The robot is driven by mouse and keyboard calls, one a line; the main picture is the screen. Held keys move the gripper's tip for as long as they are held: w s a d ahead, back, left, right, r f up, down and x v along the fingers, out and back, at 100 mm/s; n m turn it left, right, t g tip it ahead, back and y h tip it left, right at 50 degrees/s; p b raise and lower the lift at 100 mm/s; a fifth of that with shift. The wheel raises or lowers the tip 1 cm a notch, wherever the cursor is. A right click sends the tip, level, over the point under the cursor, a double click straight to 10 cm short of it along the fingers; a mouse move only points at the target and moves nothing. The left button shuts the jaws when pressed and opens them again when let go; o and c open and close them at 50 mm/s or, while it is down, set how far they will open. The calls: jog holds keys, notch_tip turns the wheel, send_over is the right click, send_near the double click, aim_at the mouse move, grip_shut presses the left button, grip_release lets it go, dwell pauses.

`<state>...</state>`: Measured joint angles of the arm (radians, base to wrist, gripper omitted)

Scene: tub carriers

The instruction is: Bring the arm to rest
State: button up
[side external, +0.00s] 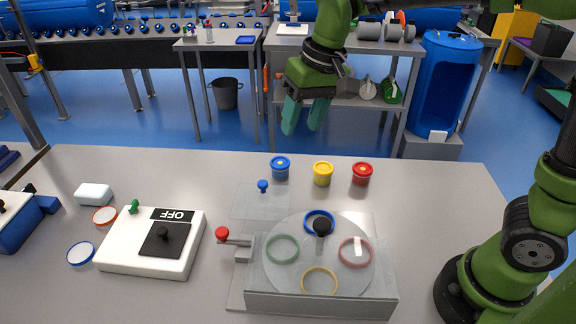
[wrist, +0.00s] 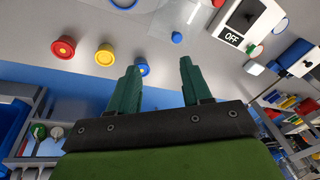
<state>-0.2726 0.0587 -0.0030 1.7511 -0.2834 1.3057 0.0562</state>
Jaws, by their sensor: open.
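My gripper (side external: 305,115) hangs in the air beyond the far edge of the table, above the blue floor. Its two teal fingers point down and stand apart with nothing between them. The fingers also show in the wrist view (wrist: 160,85), apart and empty. In the side view, a blue tub (side external: 280,168), a yellow tub (side external: 323,174) and a red tub (side external: 362,174) stand in a row near the far edge. A clear disc carrier (side external: 300,225) with green, blue, red and yellow rings sits in front of them. A black knob (side external: 322,227) is on it.
A white switch box (side external: 130,262) reading OFF stands at the left, with a red-knobbed lever (side external: 222,233) between it and the carrier. A white block (side external: 93,194) and two rimmed discs, orange (side external: 104,215) and blue (side external: 81,253), lie nearby.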

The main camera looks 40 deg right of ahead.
jog(key=s+d+m+t, duration=0.1)
jog(key=s+d+t, duration=0.1)
jog(key=s+d, duration=0.2)
jog(key=s+d+m+t, duration=0.1)
jog(key=s+d, duration=0.3)
jog(key=s, duration=0.6)
jog(key=shift+s+d+f+t, duration=0.2)
jog(key=shift+d+f+t, duration=0.2)
jog(key=shift+t, duration=0.5)
